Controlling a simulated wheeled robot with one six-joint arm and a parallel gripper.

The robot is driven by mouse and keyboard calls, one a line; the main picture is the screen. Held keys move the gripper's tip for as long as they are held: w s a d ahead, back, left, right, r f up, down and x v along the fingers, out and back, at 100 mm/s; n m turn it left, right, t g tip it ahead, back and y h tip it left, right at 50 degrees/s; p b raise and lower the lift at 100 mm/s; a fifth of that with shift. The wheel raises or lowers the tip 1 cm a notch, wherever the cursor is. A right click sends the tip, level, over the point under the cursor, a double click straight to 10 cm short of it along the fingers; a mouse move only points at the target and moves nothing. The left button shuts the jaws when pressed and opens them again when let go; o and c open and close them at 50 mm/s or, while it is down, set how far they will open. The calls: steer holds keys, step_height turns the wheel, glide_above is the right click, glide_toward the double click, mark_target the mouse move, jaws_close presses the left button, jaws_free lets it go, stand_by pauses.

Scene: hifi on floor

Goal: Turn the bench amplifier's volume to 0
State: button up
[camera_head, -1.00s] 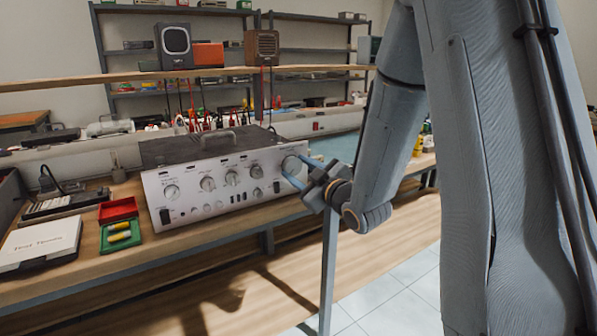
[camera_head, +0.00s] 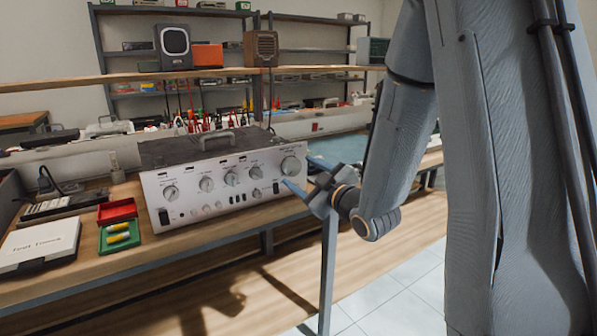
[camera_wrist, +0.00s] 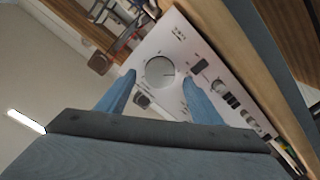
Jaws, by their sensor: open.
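The bench amplifier (camera_head: 215,212) is a silver-fronted box with a dark top and a handle, standing on the wooden bench. Its largest knob, the big round one at the right end of the front panel (camera_head: 291,166), also shows in the wrist view (camera_wrist: 160,71), with a dark mark toward its right side. My gripper (camera_head: 302,172) is open and empty in front of that knob. The small panel lettering is too blurred to read.
A red tray (camera_head: 117,210) and a green tray (camera_head: 120,238) with yellow items sit left of the amplifier, beside a white case (camera_head: 40,244). A raised shelf with speakers (camera_head: 173,46) runs behind. The floor in front of the bench is clear.

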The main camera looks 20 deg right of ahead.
steer(key=v, duration=0.5)
steer(key=shift+s+d, duration=0.1)
steer(key=shift+s, duration=0.05)
